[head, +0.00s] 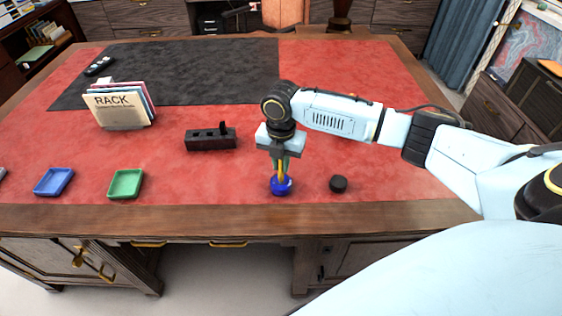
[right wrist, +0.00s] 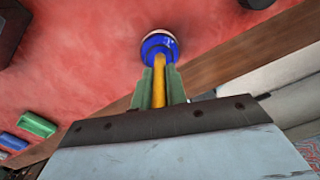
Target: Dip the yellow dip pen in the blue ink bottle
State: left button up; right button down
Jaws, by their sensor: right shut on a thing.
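The blue ink bottle (head: 281,186) stands upright on the red leather near the front edge of the desk. It also shows in the right wrist view (right wrist: 159,43). My right gripper (head: 280,165) is above the bottle, shut on the yellow dip pen (head: 282,170), between its green fingers. The pen points down, and in the right wrist view the yellow pen (right wrist: 159,80) reaches to the bottle's mouth. Its lower tip is hidden, so I cannot tell how deep it is. My left gripper is not in view.
A round black cap (head: 338,184) lies right of the bottle. A dark wooden holder (head: 210,139) is to the left. A green tray (head: 126,184), a blue tray (head: 54,182) and a rack of folders (head: 120,108) stand further left. The dark mat (head: 190,75) behind is mostly clear.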

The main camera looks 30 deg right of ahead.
jog(key=shift+f, duration=0.55)
dwell(0.4)
jog(key=shift+s+f, duration=0.1)
jog(key=shift+f, duration=0.05)
dwell(2.0)
jog(key=shift+p, duration=0.3)
notch_tip(320, 180, up, 7)
jog(key=p, duration=0.8)
dwell(0.5)
